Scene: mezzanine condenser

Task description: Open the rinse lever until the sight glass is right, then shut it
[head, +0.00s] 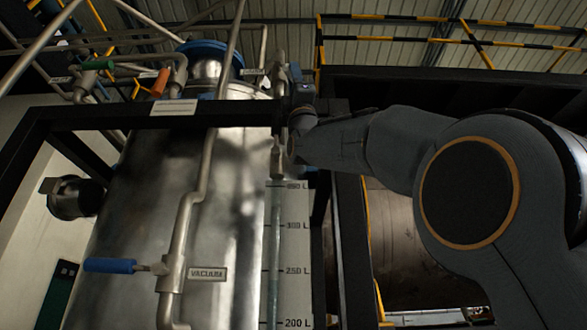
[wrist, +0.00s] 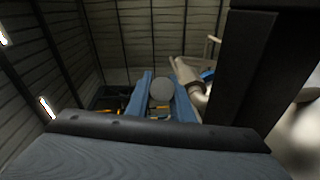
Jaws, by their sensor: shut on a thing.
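My gripper (head: 296,76) is high up, at the pipe above the sight glass. In the wrist view its two blue fingers (wrist: 163,102) are shut on a grey, round-ended handle (wrist: 161,89), which appears to be the rinse lever. In the head view the arm and gripper hide most of this handle, and I cannot read its label or tell its angle. The sight glass (head: 274,255) is a thin upright tube before a pale scale plate (head: 297,252), with 200 L, 250 L and higher marks. I cannot clearly tell the liquid level in it.
A steel tank (head: 225,240) stands behind a black frame bar (head: 110,117). A blue-handled lever (head: 110,266) has a VACUUM plate (head: 207,274). An orange handle (head: 160,84) and a green handle (head: 98,64) are at upper left. Pipes crowd the left side.

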